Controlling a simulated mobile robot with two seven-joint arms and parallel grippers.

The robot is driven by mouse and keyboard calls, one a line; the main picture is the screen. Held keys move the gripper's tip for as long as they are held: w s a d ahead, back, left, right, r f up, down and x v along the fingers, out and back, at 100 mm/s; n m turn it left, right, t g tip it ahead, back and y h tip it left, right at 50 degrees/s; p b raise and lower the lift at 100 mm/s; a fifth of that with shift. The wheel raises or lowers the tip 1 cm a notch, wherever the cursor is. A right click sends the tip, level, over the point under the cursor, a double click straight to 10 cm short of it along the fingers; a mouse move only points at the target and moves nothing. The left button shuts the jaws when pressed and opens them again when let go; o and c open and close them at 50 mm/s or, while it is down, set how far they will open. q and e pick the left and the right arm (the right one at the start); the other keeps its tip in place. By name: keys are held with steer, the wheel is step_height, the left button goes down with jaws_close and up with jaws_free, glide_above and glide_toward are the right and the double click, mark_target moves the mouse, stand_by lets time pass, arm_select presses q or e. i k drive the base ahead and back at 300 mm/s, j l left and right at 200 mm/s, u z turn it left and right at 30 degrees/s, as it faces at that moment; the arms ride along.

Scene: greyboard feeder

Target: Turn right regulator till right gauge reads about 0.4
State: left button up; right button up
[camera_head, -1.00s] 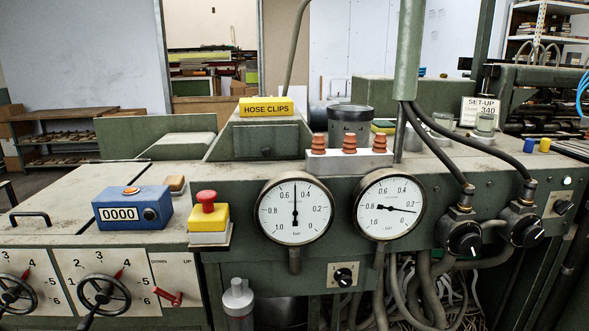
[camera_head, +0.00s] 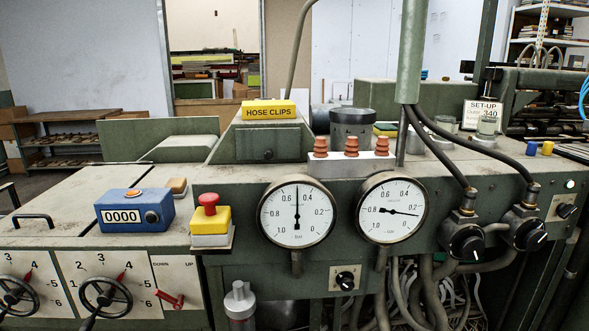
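The right gauge (camera_head: 391,222) is a round white dial on the front panel. Its needle points right and slightly down, a little below the 0.2 mark. The left gauge (camera_head: 296,225) has its needle almost straight up, between 0.4 and 0.6. The right regulator (camera_head: 529,235) is a black knob with a white pointer mark, below a brass hose fitting at the right. The left regulator (camera_head: 466,243) is a similar black knob beside it. Neither of my grippers shows in the head view, and nothing touches the knobs.
Dark hoses run down to both regulators, and pipes (camera_head: 425,285) hang below. A small rotary switch (camera_head: 565,211) sits right of the right regulator. A red-topped yellow button (camera_head: 210,217) and blue counter (camera_head: 134,210) stand left. Space before the regulators looks clear.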

mark_target(531, 237)
steer(key=z, duration=1.25)
